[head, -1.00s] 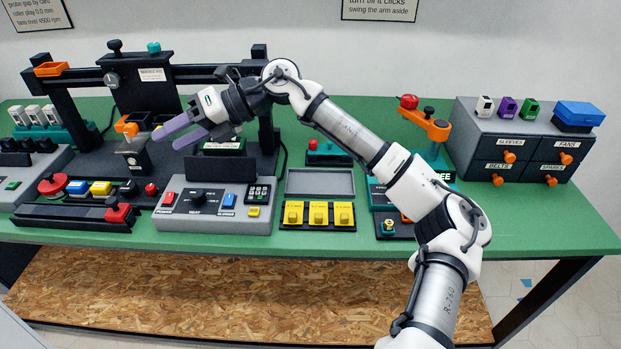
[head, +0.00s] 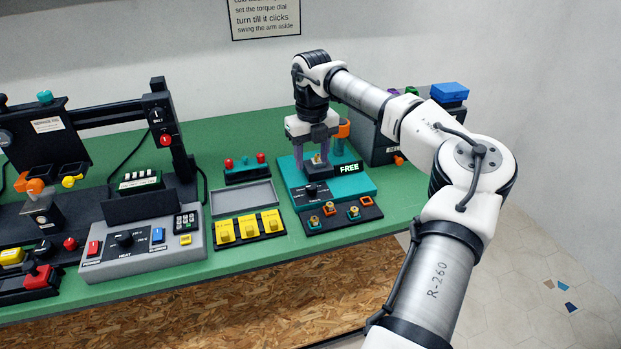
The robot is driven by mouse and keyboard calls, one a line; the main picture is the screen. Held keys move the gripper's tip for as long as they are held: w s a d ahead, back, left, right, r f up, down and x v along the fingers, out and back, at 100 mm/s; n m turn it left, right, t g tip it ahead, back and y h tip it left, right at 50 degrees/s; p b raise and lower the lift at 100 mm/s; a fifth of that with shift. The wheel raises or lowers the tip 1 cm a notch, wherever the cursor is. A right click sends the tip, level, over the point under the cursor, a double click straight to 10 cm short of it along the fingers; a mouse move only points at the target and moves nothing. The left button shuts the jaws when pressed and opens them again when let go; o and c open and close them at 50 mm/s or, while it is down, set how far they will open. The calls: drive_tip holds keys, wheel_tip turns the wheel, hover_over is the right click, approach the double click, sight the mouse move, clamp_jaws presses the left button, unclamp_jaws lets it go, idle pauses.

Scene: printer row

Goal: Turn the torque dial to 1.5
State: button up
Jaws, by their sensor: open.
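The teal station (head: 361,178) stands near the right end of the green bench, with a lit display (head: 349,168) reading "FREE". A small black dial (head: 311,190) sits on the dark panel at its front left; I take it as the torque dial, but its marks are too small to read. My gripper (head: 317,168) points down over the station, its purple fingers apart. A small brass-coloured piece (head: 318,159) on a dark block shows between the fingers; I cannot tell if they touch it. The gripper is behind and above the dial.
A dark tray (head: 340,217) with several small brass and orange pieces lies in front of the station. An orange arm post (head: 343,131) stands close right of the gripper. Left are yellow blocks (head: 248,228), an empty grey tray (head: 241,199) and the heat panel (head: 140,245).

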sight(311, 186)
wheel_tip(311, 186, down, 8)
drive_tip(key=shift+a+r+p, duration=0.1)
drive_tip(key=shift+p, duration=0.7)
drive_tip(key=shift+c, duration=0.3)
drive_tip(key=c, duration=0.9)
